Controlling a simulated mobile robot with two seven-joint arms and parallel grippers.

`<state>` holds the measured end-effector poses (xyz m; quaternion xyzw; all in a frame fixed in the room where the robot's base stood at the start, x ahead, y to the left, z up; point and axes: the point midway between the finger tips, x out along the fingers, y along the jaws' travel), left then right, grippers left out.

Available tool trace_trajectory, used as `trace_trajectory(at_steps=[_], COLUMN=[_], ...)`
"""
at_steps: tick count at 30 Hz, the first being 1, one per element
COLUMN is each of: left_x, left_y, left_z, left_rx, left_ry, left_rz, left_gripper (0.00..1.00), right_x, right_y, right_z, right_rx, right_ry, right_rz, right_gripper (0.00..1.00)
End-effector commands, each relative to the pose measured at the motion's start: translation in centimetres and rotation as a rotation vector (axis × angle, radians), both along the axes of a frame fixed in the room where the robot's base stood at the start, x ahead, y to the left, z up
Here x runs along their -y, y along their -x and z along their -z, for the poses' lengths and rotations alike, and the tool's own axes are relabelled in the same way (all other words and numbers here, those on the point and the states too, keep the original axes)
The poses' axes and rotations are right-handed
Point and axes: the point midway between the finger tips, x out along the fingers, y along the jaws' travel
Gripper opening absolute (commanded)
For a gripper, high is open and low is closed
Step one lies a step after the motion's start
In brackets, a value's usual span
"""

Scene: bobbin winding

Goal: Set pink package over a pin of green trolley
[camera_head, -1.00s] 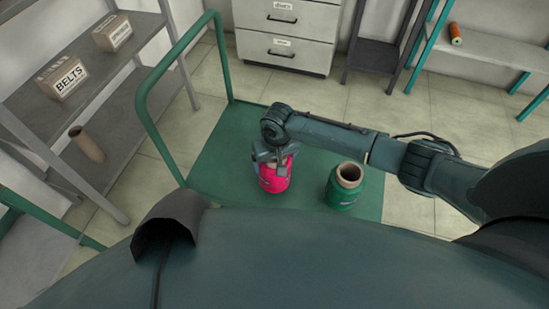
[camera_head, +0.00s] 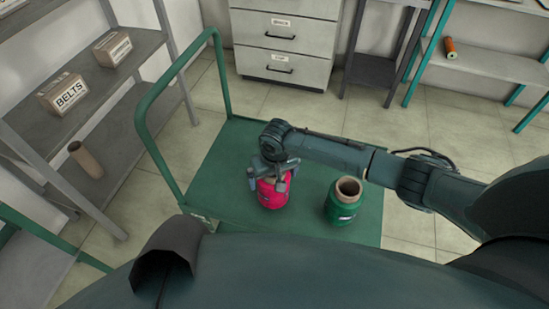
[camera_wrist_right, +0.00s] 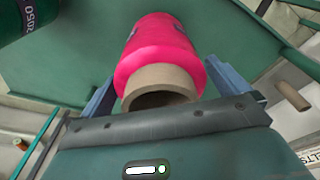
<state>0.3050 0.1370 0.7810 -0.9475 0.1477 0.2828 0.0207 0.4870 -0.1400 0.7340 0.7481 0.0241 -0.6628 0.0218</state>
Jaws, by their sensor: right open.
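The pink package (camera_head: 271,194) is a pink spool on a brown tube, standing on the left part of the green trolley (camera_head: 215,168) deck. It also shows in the right wrist view (camera_wrist_right: 157,52), with its open tube end towards my wrist. My right gripper (camera_head: 276,178) is above the package, with its fingers apart on either side of the tube's upper end. In the right wrist view the blue fingers show left and right of the tube, with gaps. Any pin under the package is hidden. My left gripper is not in view.
A green package (camera_head: 342,203) stands on the trolley, right of the pink one. The trolley's handle (camera_head: 150,125) rises at the left. A grey shelf (camera_head: 100,85) with boxes and a brown tube (camera_head: 86,160) is further left. Drawers (camera_head: 285,45) stand behind.

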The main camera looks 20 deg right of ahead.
Motion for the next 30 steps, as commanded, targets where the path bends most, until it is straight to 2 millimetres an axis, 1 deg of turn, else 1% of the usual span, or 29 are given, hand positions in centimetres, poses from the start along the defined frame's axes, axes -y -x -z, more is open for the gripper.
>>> trace_trajectory(at_steps=[1,2,9,12,15,18,21,28,30], left_x=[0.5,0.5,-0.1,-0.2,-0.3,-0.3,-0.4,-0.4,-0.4], left_y=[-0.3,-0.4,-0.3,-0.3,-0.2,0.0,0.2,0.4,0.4], left_z=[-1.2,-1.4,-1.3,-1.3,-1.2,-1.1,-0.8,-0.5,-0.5], left_rx=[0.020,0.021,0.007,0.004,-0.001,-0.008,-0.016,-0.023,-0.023], left_ry=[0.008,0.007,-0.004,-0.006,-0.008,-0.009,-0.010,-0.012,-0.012], left_rz=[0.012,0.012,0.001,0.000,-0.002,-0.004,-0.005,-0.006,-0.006], left_gripper=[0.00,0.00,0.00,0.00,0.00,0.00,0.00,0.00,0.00], right_x=[0.0,0.0,0.0,0.0,0.1,0.1,0.1,0.1,-0.3], right_y=[0.0,0.1,0.8,1.1,1.3,1.4,1.5,1.6,2.0], right_z=[-1.3,-2.0,-7.9,-9.9,-11.4,-12.5,-13.0,-13.2,-12.9], right_rx=[0.003,0.004,0.005,0.004,0.004,0.003,0.002,0.002,0.001], right_ry=[-0.002,-0.002,-0.003,-0.003,-0.001,-0.001,-0.001,-0.002,-0.010], right_rz=[-0.001,-0.001,-0.001,-0.001,0.000,0.000,0.000,-0.001,-0.012], right_gripper=[1.00,1.00,1.00,1.00,1.00,1.00,1.00,1.00,1.00])
